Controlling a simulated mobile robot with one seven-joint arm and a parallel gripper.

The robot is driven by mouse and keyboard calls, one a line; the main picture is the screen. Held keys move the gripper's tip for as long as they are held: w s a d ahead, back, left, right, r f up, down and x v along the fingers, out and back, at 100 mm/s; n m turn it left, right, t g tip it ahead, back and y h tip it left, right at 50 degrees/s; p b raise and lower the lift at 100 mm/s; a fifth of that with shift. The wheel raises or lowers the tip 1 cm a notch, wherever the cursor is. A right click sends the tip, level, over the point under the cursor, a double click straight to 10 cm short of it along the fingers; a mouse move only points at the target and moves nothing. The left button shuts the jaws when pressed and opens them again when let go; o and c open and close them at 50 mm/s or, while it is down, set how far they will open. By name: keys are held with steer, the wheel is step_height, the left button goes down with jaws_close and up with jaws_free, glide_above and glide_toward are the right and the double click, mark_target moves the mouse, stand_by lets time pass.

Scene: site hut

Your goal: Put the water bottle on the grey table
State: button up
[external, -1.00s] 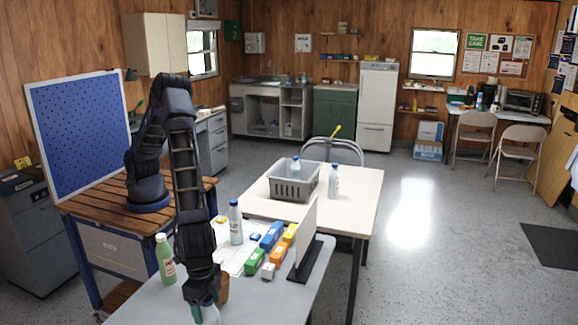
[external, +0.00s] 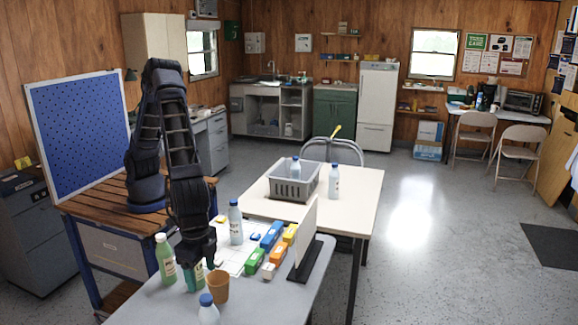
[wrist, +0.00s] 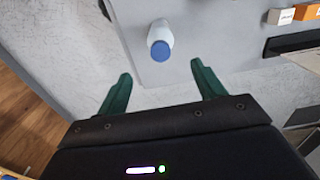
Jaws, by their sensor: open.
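A white water bottle with a blue cap (external: 208,312) stands at the near end of the grey table (external: 150,303). In the wrist view the bottle (wrist: 160,40) is upright, ahead of the gap between my green fingers. My gripper (wrist: 159,72) is open and empty, apart from the bottle. In the external view my gripper (external: 203,265) is above the table, behind the bottle. A green shape below it is partly hidden; I cannot tell finger from bottle there. Other blue-capped bottles are on the grey table (external: 235,222), on the cream table (external: 333,182) and in the crate (external: 296,168).
A brown cup (external: 218,287) stands close behind the near bottle. A green bottle (external: 165,260) is at the left. Small coloured boxes (external: 271,236) and a white upright panel on a black base (external: 306,262) fill the right side. The grey crate (external: 290,190) stands on the cream table (external: 355,205).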

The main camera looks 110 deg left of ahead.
steer(key=s+a+r+t, duration=0.1)
steer(key=s+a+r, duration=0.3)
steer(key=a+r, duration=0.45)
steer(key=s+a+r+t, duration=0.1)
steer(key=s+a+r, duration=0.4)
steer(key=a, duration=0.7)
steer(key=s+a+r, duration=0.4)
steer(key=a+r, duration=0.4)
steer(key=a, duration=0.2)
steer(key=s+a+r+t, duration=0.1)
steer(key=s+a+r, duration=0.1)
steer(key=s+a, duration=1)
steer(key=s+a+f, duration=0.2)
steer(key=s+a, duration=0.1)
steer(key=s, duration=0.4)
steer(key=s+a+f+t, duration=0.1)
steer(key=s+a, duration=0.3)
steer(key=s, duration=0.4)
steer(key=shift+a+f+t, duration=0.3)
steer(key=shift+f, duration=0.3)
